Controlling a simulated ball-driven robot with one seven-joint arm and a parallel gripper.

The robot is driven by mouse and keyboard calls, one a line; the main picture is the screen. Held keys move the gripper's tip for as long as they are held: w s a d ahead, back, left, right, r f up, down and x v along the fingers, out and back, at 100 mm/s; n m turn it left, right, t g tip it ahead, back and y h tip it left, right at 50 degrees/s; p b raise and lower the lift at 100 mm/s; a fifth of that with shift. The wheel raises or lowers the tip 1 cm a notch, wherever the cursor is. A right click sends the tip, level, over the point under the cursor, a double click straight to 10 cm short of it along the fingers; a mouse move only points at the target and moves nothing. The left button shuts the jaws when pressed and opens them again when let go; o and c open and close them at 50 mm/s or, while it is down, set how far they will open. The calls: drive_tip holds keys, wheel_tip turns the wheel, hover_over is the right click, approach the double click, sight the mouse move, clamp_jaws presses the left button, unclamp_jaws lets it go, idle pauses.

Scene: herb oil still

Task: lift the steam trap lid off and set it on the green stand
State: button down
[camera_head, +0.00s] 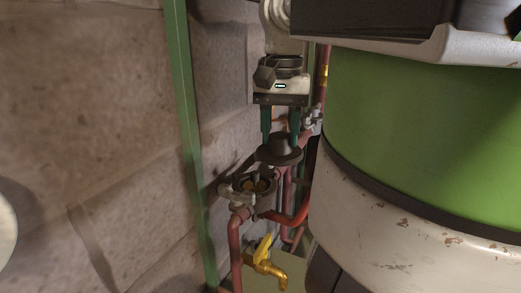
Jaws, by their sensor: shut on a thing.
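My gripper (280,138) points downward with its two teal fingers shut on the raised middle of the dark, round steam trap lid (279,156). The lid is up and slightly right of the steam trap body (238,190), whose round mouth is uncovered and shows brassy parts inside. The lid looks level and clear of the body, though its edge comes close to the mouth's rim in the picture. I cannot make out a green stand for certain; a pale green surface (293,268) shows low down behind the yellow tap.
A large green and white tank (415,150) fills the right side. A green upright post (187,120) stands at left against the stone wall (90,110). Red pipes (235,245) and a yellow tap (264,262) crowd the space below the trap.

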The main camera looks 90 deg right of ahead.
drive_tip(key=s+a+r+p, duration=0.4)
drive_tip(key=s+a+r, duration=0.1)
drive_tip(key=r, duration=0.2)
drive_tip(key=shift+r, duration=0.3)
idle(0.5)
drive_tip(key=shift+s, duration=0.15)
